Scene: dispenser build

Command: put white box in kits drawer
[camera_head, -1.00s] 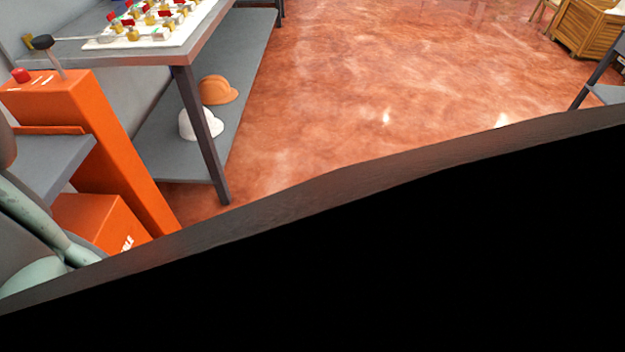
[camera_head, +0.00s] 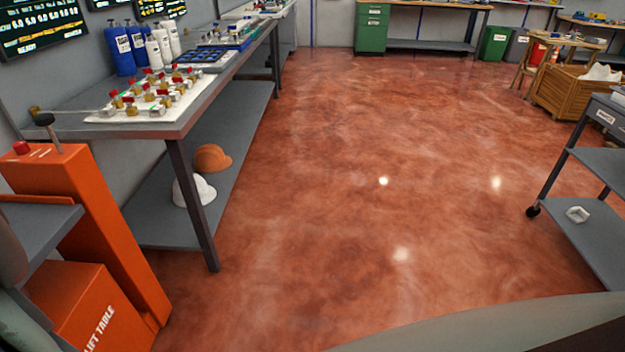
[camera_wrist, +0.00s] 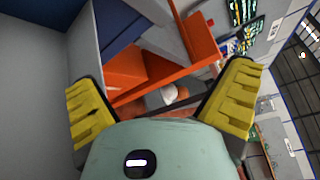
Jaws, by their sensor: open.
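My gripper (camera_wrist: 160,100) is open and empty in the wrist view, its two yellow fingers spread wide. No white box can be made out for sure in either view. A grey cart (camera_head: 570,180) stands at the right edge of the head view, partly cut off. It has a drawer (camera_head: 603,118) under its top with a small white label too small to read, so I cannot tell if it is the kits drawer. The drawer looks shut. A small whitish item (camera_head: 620,98) lies on the cart top at the picture edge.
An orange lift table (camera_head: 100,230) stands close at the left, beside a long workbench (camera_head: 190,115) with valves and bottles. A wooden crate (camera_head: 565,95) and green cabinet (camera_head: 372,28) are farther back. The red floor (camera_head: 350,180) between is clear.

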